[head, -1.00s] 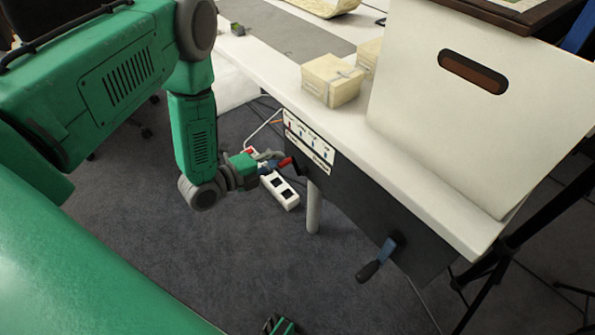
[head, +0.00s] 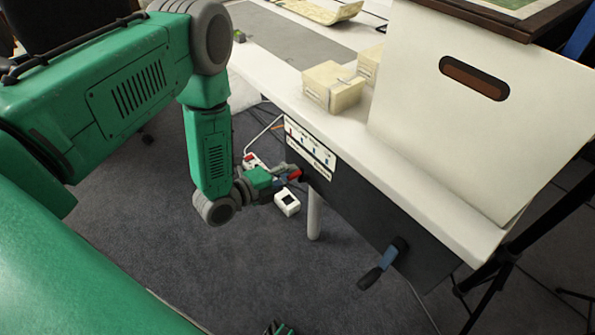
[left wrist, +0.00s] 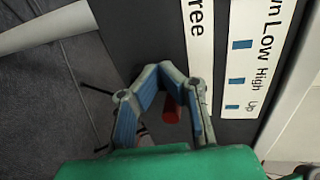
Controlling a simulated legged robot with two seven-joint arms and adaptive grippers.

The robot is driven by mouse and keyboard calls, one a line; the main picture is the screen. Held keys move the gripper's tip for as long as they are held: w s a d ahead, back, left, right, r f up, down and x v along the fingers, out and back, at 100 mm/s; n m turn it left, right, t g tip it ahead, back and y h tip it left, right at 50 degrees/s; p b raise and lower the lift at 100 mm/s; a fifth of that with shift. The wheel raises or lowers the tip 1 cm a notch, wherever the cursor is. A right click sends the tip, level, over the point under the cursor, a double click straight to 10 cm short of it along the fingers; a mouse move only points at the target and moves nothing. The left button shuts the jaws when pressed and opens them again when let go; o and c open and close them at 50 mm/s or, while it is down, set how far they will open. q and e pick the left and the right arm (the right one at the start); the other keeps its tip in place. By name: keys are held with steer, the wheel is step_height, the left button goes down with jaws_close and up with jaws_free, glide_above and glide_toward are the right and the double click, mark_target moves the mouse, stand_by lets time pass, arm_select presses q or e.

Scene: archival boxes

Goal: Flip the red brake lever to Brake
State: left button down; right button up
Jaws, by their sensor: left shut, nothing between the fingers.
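The red brake lever (head: 295,175) sticks out from the dark panel under the table edge in the head view. In the left wrist view the red lever end (left wrist: 171,108) shows between and behind the fingers of my left gripper (left wrist: 158,72). The gripper's fingertips meet near the panel, with nothing held between them. In the head view my left gripper (head: 284,173) is right at the lever; whether they touch I cannot tell. A white label (left wrist: 199,45) reading "ree" is beside the fingers. My right gripper (head: 280,328) shows only in part at the bottom edge.
A crank with a blue arm and dark handle (head: 380,265) sticks out of the dark panel (head: 360,215). A large white box (head: 470,110) and small cream boxes (head: 333,87) stand on the white table. A white power strip (head: 287,203) lies below the lever.

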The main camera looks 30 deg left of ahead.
arm_select(q)
steer(key=shift+s+f, duration=0.15)
steer(key=shift+s, duration=0.1)
steer(key=shift+s+d, duration=0.2)
steer(key=shift+d, duration=0.55)
steer(key=shift+s+d+p, duration=0.15)
steer(key=shift+p, duration=0.15)
steer(key=shift+s+r, duration=0.2)
steer(key=shift+s, duration=0.05)
steer(key=s+a+p, duration=0.2)
steer(key=s+a, duration=0.2)
steer(key=s, duration=0.1)
steer(key=shift+a, duration=0.25)
arm_select(e)
steer(key=r, duration=0.3)
steer(key=shift+a, duration=0.2)
arm_select(q)
steer(key=shift+a+f, duration=0.15)
steer(key=shift+a, duration=0.1)
arm_select(e)
steer(key=shift+a+r, duration=0.1)
steer(key=shift+a, duration=0.15)
